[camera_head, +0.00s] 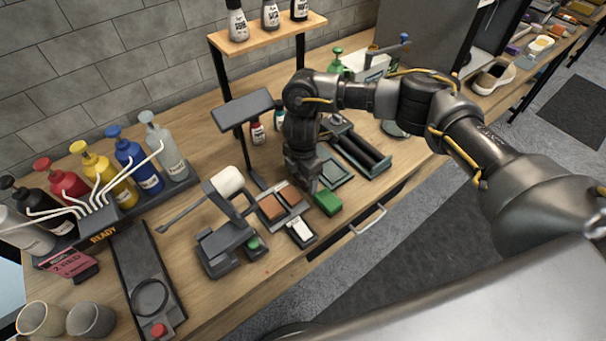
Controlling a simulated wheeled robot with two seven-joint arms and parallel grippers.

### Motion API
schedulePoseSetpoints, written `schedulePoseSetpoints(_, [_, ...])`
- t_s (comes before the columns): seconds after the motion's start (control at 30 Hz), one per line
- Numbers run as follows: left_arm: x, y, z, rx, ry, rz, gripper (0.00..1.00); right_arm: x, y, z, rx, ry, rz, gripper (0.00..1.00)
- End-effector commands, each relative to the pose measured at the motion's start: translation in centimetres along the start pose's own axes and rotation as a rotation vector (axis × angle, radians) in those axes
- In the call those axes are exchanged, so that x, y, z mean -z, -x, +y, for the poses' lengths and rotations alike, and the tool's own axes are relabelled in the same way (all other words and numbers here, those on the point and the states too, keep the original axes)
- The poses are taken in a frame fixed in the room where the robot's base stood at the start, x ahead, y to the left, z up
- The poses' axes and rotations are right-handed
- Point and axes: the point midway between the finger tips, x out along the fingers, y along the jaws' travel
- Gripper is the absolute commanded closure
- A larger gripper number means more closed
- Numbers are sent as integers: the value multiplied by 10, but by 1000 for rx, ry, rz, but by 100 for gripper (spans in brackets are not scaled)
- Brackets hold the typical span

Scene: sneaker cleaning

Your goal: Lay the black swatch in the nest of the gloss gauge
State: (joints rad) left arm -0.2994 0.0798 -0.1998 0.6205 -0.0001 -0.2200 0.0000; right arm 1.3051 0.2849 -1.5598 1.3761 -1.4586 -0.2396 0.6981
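My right gripper (311,184) points down at the middle of the bench, beside the swatch holders. Its fingertips are small and dark, and I cannot tell whether they are open or shut or hold anything. A brown swatch (271,207) lies in a dark holder next to a second reddish-brown swatch (290,195). A white swatch (301,229) lies in a small dark holder in front of them. I cannot make out the black swatch; it may be hidden by the gripper. No gloss gauge is clearly identifiable. My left gripper is not in view.
A dark device with a white roller (228,181) stands to the left. A teal-edged tray with black cylinders (361,151) lies behind right. Several pump bottles (130,165) and two cups (91,319) occupy the left.

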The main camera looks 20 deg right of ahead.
Motion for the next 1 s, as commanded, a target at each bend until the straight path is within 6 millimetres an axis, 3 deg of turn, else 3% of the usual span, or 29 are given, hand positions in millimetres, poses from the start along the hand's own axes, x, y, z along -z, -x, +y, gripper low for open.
schedulePoseSetpoints(0.37, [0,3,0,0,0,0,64,0,7,1,-2,1,-1,24])
schedulePoseSetpoints(0.8, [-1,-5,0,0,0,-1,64,-1,90,1,-5,1,-3,24])
schedulePoseSetpoints(1.0, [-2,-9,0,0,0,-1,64,-1,116,1,-2,0,-2,24])
